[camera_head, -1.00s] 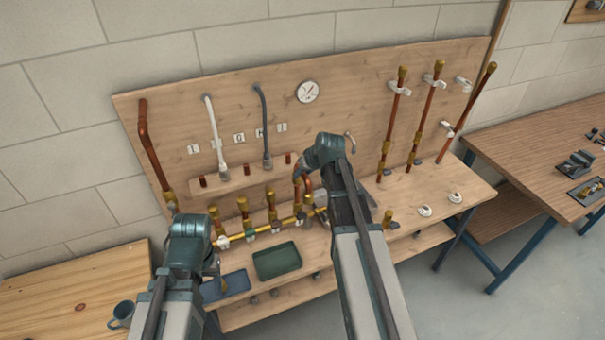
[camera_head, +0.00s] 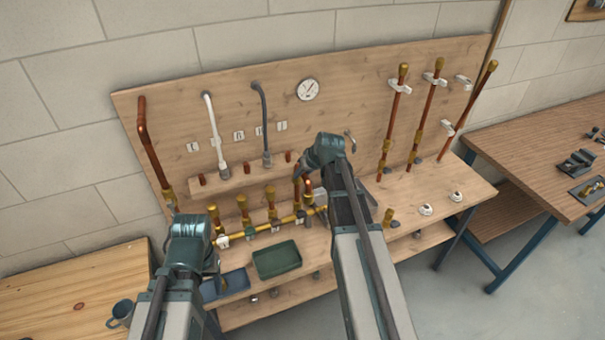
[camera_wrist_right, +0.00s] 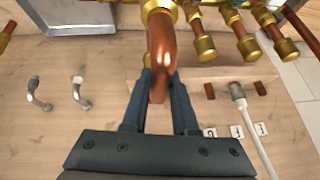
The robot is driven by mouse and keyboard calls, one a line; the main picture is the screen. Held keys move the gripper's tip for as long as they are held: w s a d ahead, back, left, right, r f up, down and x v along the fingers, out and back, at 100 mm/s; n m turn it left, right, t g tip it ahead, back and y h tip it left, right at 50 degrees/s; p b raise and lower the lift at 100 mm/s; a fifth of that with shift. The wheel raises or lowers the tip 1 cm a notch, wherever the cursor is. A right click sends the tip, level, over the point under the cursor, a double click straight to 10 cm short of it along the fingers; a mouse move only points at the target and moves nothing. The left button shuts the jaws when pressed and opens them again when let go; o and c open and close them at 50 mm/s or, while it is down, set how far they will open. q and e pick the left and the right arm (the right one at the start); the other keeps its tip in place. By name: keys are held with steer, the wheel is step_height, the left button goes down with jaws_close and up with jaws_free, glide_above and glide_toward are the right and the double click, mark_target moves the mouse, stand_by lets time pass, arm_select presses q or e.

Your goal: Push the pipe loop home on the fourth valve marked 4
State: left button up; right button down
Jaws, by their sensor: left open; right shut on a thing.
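The copper pipe loop (camera_wrist_right: 161,50) is between the fingers of my right gripper (camera_wrist_right: 163,95) in the right wrist view. In the head view the loop (camera_head: 308,186) is partly hidden behind my right wrist, upright above the right part of the brass manifold (camera_head: 262,228). Brass valves, such as one at the left (camera_head: 243,204), stand along the manifold. The valve marks are too small to read, so which is number 4 I cannot tell. Whether the loop is fully seated is hidden. My left gripper (camera_head: 218,274) is open and empty, low in front of the manifold.
A green tray (camera_head: 277,261) and a blue tray (camera_head: 234,284) lie on the bench in front of the manifold. A wooden backboard (camera_head: 350,100) carries grey and white hoses, a gauge (camera_head: 308,90) and copper pipes. The right of the bench is mostly clear, with small white fittings (camera_head: 425,209).

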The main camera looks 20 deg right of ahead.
steer(key=shift+f+b, duration=2)
steer(key=shift+f, duration=0.05)
steer(key=shift+r, duration=0.1)
steer(key=c, duration=0.6)
jaws_free()
steer(key=p+v, duration=1.1)
steer(key=v, duration=0.2)
steer(key=shift+s+r+p, duration=0.25)
steer(key=shift+p, duration=0.15)
steer(key=shift+d, duration=0.1)
